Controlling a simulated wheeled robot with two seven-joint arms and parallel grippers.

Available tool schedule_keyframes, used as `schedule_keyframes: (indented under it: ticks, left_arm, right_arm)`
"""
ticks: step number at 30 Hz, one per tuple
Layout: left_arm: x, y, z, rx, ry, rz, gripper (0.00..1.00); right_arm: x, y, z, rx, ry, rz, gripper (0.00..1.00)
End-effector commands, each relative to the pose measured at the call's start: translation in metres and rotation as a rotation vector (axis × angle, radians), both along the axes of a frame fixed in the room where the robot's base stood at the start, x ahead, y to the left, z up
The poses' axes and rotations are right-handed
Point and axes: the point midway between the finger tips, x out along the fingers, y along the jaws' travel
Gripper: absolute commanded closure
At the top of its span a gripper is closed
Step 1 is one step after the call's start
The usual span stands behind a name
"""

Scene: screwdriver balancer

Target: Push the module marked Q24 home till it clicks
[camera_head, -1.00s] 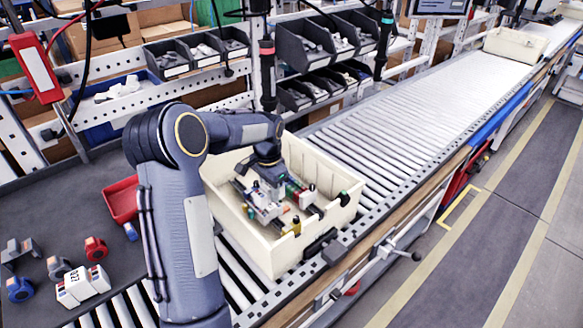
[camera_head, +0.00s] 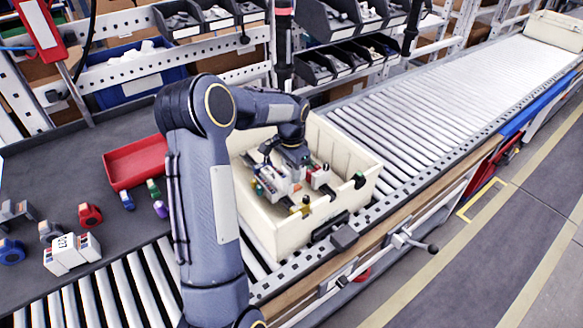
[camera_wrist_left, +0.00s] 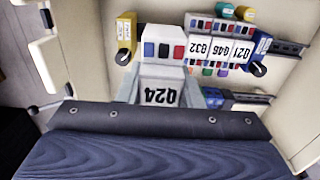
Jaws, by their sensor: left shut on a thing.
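The module marked Q24 (camera_wrist_left: 160,97) is a white block with blue and red squares on its top part; its mark reads upside down in the left wrist view. My left gripper (camera_wrist_left: 160,88) is shut on it, one finger on each side. In the head view this gripper (camera_head: 292,160) reaches down inside the cream crate (camera_head: 355,195). Beyond Q24 a row of white modules stands side by side, among them Q32 (camera_wrist_left: 198,47) and Q21 (camera_wrist_left: 240,52). The lower end of Q24 is hidden, so I cannot tell how it sits. My right gripper is out of view.
The crate's walls stand close around the gripper, and the crate rests on the roller conveyor (camera_head: 440,100). Yellow (camera_wrist_left: 125,32) and blue (camera_wrist_left: 262,42) parts flank the row. A red tray (camera_head: 135,165), loose coloured parts and a white module (camera_head: 72,253) lie on the dark table.

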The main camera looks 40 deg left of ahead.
Motion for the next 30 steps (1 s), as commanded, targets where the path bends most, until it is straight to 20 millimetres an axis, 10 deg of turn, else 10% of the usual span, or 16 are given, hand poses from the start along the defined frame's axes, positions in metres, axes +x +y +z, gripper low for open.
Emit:
schedule_keyframes:
  ticks: [30]
  left_arm:
    - [0.000,0.000,-0.106,0.000,0.000,0.000,0.95]
  right_arm:
    - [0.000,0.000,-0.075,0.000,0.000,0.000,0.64]
